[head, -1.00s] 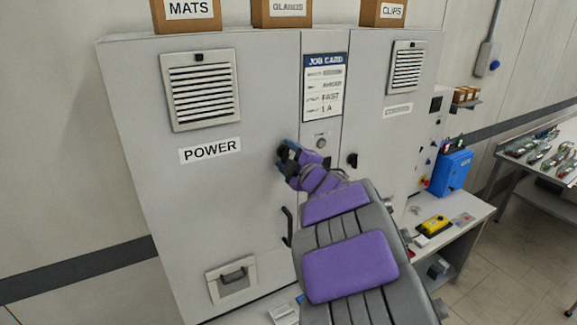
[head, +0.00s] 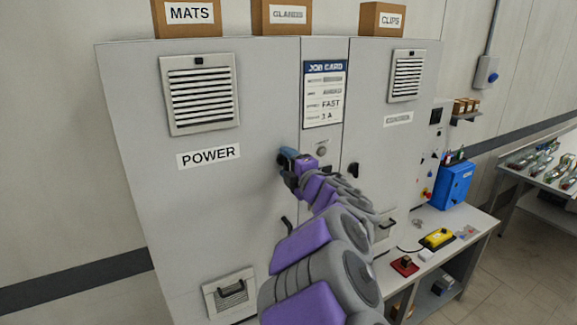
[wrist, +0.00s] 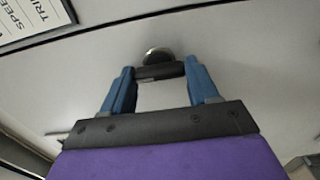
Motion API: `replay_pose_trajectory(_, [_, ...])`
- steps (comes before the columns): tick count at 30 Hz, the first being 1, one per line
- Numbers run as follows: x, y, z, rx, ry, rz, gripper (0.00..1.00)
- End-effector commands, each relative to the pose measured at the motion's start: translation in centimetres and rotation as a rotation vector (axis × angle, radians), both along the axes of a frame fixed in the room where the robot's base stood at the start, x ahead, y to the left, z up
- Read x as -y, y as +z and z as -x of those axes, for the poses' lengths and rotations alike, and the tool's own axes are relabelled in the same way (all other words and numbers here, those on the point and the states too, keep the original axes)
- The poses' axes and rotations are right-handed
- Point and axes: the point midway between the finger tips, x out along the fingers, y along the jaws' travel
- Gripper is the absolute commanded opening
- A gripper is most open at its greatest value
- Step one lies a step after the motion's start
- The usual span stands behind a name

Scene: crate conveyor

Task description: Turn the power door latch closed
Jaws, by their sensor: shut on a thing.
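The power door (head: 200,225) is the wide grey cabinet door with a POWER label (head: 208,156), and it looks shut against the frame. My gripper (head: 286,158) is at the right edge of this door. In the wrist view my gripper (wrist: 160,82) has its blue fingers on either side of the dark latch bar (wrist: 160,70), shut on it. The bar spans from finger to finger, in front of a round metal boss. In the head view my gripper hides the latch, so its angle on the door cannot be read there.
A dark door handle (head: 287,224) is below my gripper. A round metal lock (head: 321,151) and the neighbouring door's black latch (head: 353,170) are close on the right. A job card (head: 324,94) hangs above. A bench (head: 455,240) stands at the right.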

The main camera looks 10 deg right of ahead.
Motion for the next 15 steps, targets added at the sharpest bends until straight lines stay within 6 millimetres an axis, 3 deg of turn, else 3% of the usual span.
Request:
replay_pose_trajectory(6, [0.02, -0.59, -0.03, -0.011, 0.000, 0.005, 0.29])
replay_pose_trajectory(7, [0.02, -0.60, -0.03, -0.011, 0.000, 0.005, 0.61])
replay_pose_trajectory(15, [0.01, -0.32, 0.03, -0.007, 0.000, 0.002, 0.85])
